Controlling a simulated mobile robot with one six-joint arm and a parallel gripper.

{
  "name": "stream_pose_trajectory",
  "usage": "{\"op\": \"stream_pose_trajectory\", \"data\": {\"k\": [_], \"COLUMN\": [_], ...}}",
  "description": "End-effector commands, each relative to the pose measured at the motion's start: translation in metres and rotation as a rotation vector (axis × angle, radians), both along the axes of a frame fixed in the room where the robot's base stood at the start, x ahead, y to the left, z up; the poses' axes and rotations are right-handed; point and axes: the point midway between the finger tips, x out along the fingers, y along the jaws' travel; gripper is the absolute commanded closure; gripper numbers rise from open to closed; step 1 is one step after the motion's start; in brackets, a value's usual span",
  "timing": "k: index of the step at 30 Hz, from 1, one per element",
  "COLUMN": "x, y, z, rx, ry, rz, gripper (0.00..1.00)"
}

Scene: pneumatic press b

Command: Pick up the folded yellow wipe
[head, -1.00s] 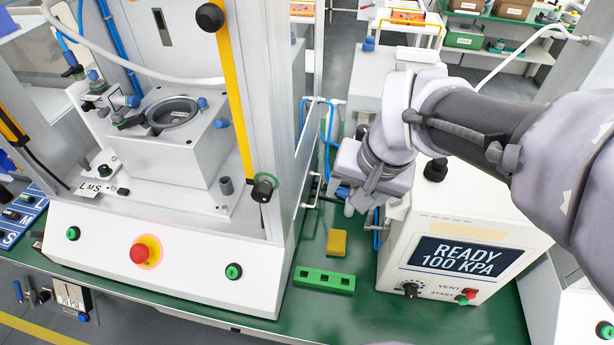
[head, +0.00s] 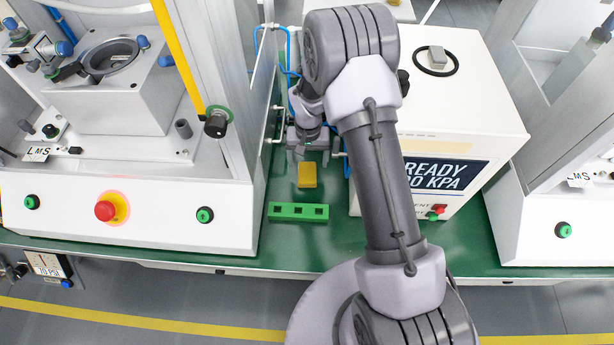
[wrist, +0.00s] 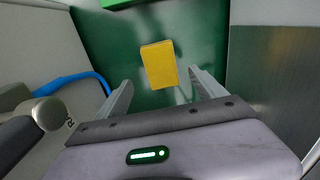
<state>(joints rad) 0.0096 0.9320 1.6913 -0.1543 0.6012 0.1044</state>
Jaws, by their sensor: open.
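The folded yellow wipe (head: 307,175) lies on the green bench top between the press and the white control box. It also shows in the wrist view (wrist: 159,64), ahead of my fingers and roughly centred between them. My gripper (head: 310,155) is just behind the wipe in the head view, above the bench. In the wrist view my gripper (wrist: 159,92) has its two fingers spread apart with nothing between the tips. The wipe appears untouched. My arm hides part of the control box.
A green block with square holes (head: 298,212) lies in front of the wipe. The white press (head: 130,215) stands close on the left, the control box (head: 450,130) on the right. Blue hoses (wrist: 90,78) run beside the gap. The strip of green bench (head: 262,240) is narrow.

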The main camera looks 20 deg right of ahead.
Motion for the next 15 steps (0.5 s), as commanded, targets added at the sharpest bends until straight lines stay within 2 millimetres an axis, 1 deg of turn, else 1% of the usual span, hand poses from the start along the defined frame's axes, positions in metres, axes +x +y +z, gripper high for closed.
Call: {"op": "stream_pose_trajectory", "data": {"k": [5,9,11,15], "x": [-0.001,-0.003,-0.002,-0.002], "y": [0.002,0.003,0.003,0.003], "z": [-0.021,-0.051,-0.056,-0.054], "rx": [0.0,0.0,0.0,0.001], "ry": [0.001,0.001,0.001,-0.001], "rz": [0.0,0.0,-0.001,-0.001], "gripper": [0.2,0.2,0.2,0.2]}}
